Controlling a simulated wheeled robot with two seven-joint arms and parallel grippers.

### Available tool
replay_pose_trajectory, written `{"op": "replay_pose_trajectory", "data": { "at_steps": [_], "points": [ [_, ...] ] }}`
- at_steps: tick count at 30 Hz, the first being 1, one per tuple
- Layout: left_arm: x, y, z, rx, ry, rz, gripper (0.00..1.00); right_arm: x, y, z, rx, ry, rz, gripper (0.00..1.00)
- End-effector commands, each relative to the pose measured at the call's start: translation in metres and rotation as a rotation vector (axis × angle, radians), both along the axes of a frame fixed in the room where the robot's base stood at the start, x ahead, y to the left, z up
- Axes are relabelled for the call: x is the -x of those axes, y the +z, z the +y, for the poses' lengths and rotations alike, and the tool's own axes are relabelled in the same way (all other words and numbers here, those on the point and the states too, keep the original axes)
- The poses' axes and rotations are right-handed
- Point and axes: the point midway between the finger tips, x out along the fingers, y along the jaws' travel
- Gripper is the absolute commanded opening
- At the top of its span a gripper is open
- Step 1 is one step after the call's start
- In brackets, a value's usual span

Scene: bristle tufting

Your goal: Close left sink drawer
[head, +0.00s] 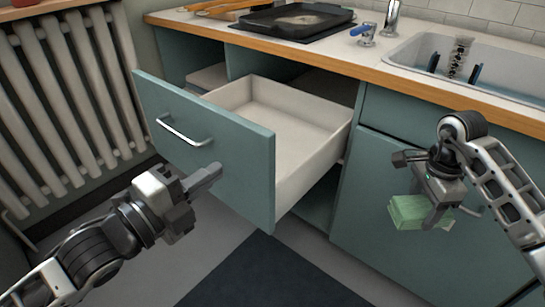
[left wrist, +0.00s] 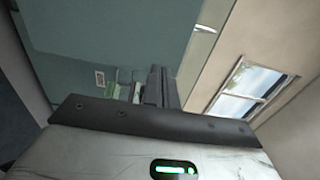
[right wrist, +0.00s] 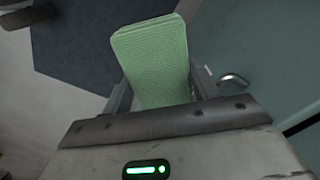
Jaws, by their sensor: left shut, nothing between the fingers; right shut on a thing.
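The sink drawer (head: 210,148) is pulled far out of the teal cabinet, with its pale inside (head: 285,118) empty where I can see it. Its teal front carries a metal bar handle (head: 184,134). My left gripper (head: 214,172) is shut and empty, in front of the drawer front and below the handle; I cannot tell whether it touches. In the left wrist view the shut fingers (left wrist: 158,88) point toward a teal surface. My right gripper (head: 432,208) is shut on a green sponge (head: 408,212), in front of the right cabinet door. The sponge also fills the right wrist view's middle (right wrist: 152,60).
A wooden-edged counter (head: 300,55) runs above, with a white sink (head: 500,75), a tap (head: 391,18) and a dark pan (head: 290,20). A white radiator (head: 65,100) stands at the left. A dark mat (head: 270,275) lies on the floor below the drawer.

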Motion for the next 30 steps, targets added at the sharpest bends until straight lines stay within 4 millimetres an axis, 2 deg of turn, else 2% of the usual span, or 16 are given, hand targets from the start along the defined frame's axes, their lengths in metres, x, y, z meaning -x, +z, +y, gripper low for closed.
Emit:
{"op": "replay_pose_trajectory", "data": {
  "at_steps": [6,12,30],
  "points": [
    [-0.032,-0.001,-0.025,0.004,0.001,-0.003,0.00,0.000,-0.011,0.000,0.000,0.001,-0.001,0.37],
    [-0.048,-0.001,-0.037,0.000,0.001,-0.002,0.00,0.000,-0.016,0.000,0.000,0.001,-0.001,0.37],
    [-0.056,0.001,-0.038,-0.001,0.013,0.001,0.00,0.000,-0.013,0.000,0.000,0.000,-0.001,0.37]
  ]
}}
